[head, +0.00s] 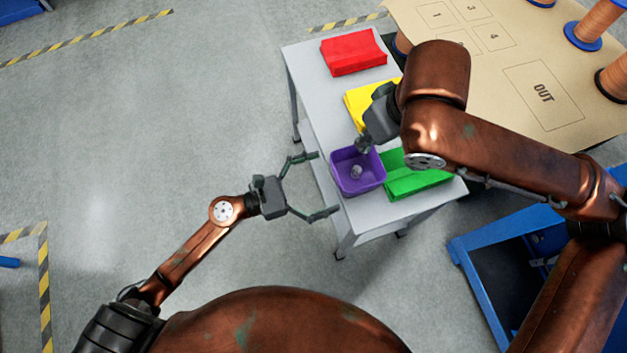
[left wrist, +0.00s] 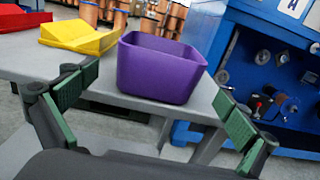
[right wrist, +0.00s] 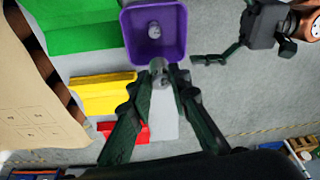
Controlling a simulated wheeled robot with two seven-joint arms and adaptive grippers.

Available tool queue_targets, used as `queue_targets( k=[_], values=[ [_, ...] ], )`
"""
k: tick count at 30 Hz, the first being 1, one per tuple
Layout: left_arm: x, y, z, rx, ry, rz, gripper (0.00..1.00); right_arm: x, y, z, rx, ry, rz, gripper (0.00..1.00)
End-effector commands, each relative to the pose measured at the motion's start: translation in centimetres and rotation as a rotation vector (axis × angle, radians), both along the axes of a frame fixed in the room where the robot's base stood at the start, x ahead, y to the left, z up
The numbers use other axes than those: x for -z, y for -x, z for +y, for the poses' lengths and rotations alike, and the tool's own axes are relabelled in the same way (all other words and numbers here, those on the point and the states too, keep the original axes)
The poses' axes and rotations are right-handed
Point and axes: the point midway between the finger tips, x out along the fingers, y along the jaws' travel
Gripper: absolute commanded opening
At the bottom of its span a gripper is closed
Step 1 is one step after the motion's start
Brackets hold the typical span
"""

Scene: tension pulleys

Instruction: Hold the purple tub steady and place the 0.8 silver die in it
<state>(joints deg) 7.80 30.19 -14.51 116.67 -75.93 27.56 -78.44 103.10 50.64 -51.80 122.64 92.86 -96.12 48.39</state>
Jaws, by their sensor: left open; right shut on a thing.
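The purple tub (head: 347,184) stands upright on the grey table, and a silver piece (head: 357,171) lies inside it; I cannot read any size on it. My left gripper (head: 327,184) is open just off the tub's left side. In the left wrist view the tub (left wrist: 160,72) stands beyond and between the spread fingers, apart from them. My right gripper (right wrist: 160,82) is shut on a silver die (right wrist: 158,68), held by the tub's rim. Another silver piece (right wrist: 154,30) shows inside the tub there. The right fingers are partly hidden in the head view.
The grey table (head: 312,82) also bears a red bin (head: 353,52), a yellow bin (head: 357,100) and a green bin (head: 420,180) close beside the tub. A tan board (head: 520,60) with copper spools lies at right. Open floor lies left.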

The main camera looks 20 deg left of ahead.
Motion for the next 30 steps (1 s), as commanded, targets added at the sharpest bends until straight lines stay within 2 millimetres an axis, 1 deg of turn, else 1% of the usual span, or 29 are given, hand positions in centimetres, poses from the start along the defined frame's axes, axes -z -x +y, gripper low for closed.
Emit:
queue_targets(
  k=[1,6,9,13,18,26,27,30],
  values=[
    [-0.1,-0.7,-0.9,0.000,0.002,-0.003,1.00,0.0,0.0,0.0,0.000,-0.001,-0.001,0.00],
    [-0.1,-2.6,-3.4,-0.001,0.002,-0.002,1.00,0.0,0.0,0.0,0.000,-0.001,-0.001,0.00],
    [-0.1,-3.5,-4.7,-0.001,0.002,0.000,1.00,0.0,0.0,0.0,0.000,-0.001,-0.001,0.00],
    [-0.1,-4.4,-5.9,-0.002,0.003,0.001,1.00,0.0,0.0,0.0,0.000,-0.001,-0.001,0.00],
    [0.0,-4.9,-6.7,-0.002,0.003,0.003,1.00,0.0,0.0,0.0,0.001,-0.001,-0.001,0.00],
    [0.0,-5.0,-6.8,-0.002,0.003,0.003,1.00,0.0,0.0,0.0,0.000,-0.001,-0.001,0.00],
    [0.0,-5.0,-6.8,-0.003,0.003,0.003,0.99,0.0,0.0,0.0,0.000,-0.001,-0.001,0.00],
    [0.0,-5.0,-6.8,-0.003,0.003,0.003,0.92,0.0,0.0,0.0,0.000,-0.001,-0.001,0.00]
  ],
)
